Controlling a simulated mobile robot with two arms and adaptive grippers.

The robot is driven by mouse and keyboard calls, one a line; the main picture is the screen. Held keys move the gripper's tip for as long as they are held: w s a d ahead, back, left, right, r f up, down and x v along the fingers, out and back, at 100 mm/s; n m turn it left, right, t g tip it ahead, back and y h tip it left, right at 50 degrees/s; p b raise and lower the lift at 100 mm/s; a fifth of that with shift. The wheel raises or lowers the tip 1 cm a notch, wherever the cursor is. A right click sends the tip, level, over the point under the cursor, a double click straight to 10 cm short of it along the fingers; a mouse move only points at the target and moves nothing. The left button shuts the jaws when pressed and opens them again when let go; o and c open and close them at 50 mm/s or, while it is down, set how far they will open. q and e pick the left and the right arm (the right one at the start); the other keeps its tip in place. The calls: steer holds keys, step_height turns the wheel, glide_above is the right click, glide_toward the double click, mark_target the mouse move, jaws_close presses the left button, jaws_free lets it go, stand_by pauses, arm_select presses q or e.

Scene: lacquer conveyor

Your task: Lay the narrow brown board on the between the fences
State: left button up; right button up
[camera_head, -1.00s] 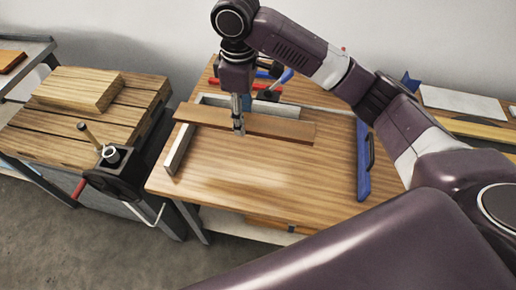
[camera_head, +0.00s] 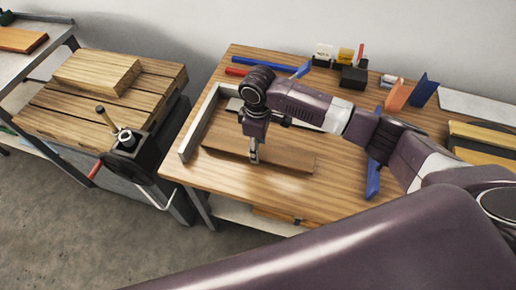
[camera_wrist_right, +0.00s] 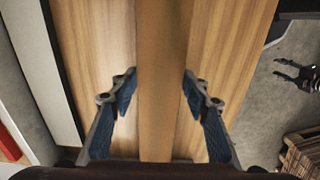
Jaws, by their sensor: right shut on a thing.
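The narrow brown board (camera_head: 290,163) is low over the wooden table, in front of the back fence strip (camera_head: 234,104) and to the right of the left fence strip (camera_head: 187,146). A gap shows between the board and the left strip. I cannot tell whether the board touches the table. My right gripper (camera_head: 254,157) points down and is shut on the board near its middle. In the right wrist view the board (camera_wrist_right: 163,40) runs between the two fingers of the gripper (camera_wrist_right: 158,85). My left gripper is not in view.
A slatted workbench with a wood block (camera_head: 98,72) and a vice (camera_head: 125,142) stands at the left. Blue (camera_head: 265,64) and red bars lie behind the fence. A blue tool (camera_head: 373,178) lies at the right. The table front (camera_head: 240,190) is clear.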

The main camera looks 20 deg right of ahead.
steer(key=shift+f, duration=0.8)
steer(key=o, duration=1.3)
steer(key=shift+f, duration=0.1)
step_height(320, 180, up, 12)
steer(key=shift+r+b, duration=0.15)
steer(key=shift+b, duration=0.5)
